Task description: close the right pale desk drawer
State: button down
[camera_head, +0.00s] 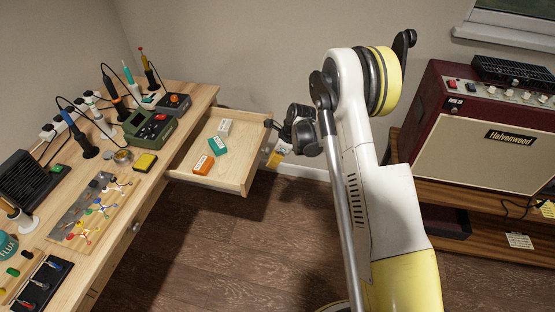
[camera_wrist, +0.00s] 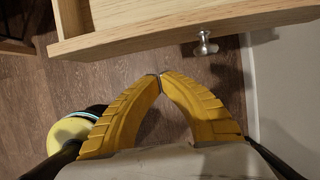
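The right pale desk drawer (camera_head: 235,180) stands pulled out from the desk in the head view, with three small boxes inside: orange (camera_head: 203,165), green (camera_head: 218,145) and pale grey (camera_head: 224,127). In the wrist view its wooden front (camera_wrist: 180,30) crosses the top, with a silver knob (camera_wrist: 205,44) right of centre. My gripper (camera_wrist: 159,78) has its two yellow fingers brought together at the tips, with nothing between them. The tips are just below the drawer front and left of the knob in the picture; I cannot tell whether they touch it. In the head view my arm partly hides the gripper.
The desk (camera_head: 160,185) holds soldering tools, a green meter (camera_head: 150,128) and parts. A second drawer knob (camera_head: 136,227) shows on its front. A maroon amplifier (camera_head: 485,130) stands on a wooden shelf (camera_head: 460,205) at right. The floor (camera_head: 210,250) in front of the desk is clear.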

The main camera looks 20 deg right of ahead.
jog(key=shift+w+a+r+b, duration=0.15)
jog(key=shift+w+a, duration=0.15)
jog(key=shift+a, duration=0.2)
jog(key=shift+w+a+b, duration=0.15)
jog(key=shift+w+a, duration=0.15)
jog(key=shift+a, duration=0.25)
jog(key=shift+w+a+r+b, duration=0.15)
jog(key=shift+w+a, duration=0.15)
jog(key=shift+a, duration=0.2)
jog(key=shift+a, duration=0.1)
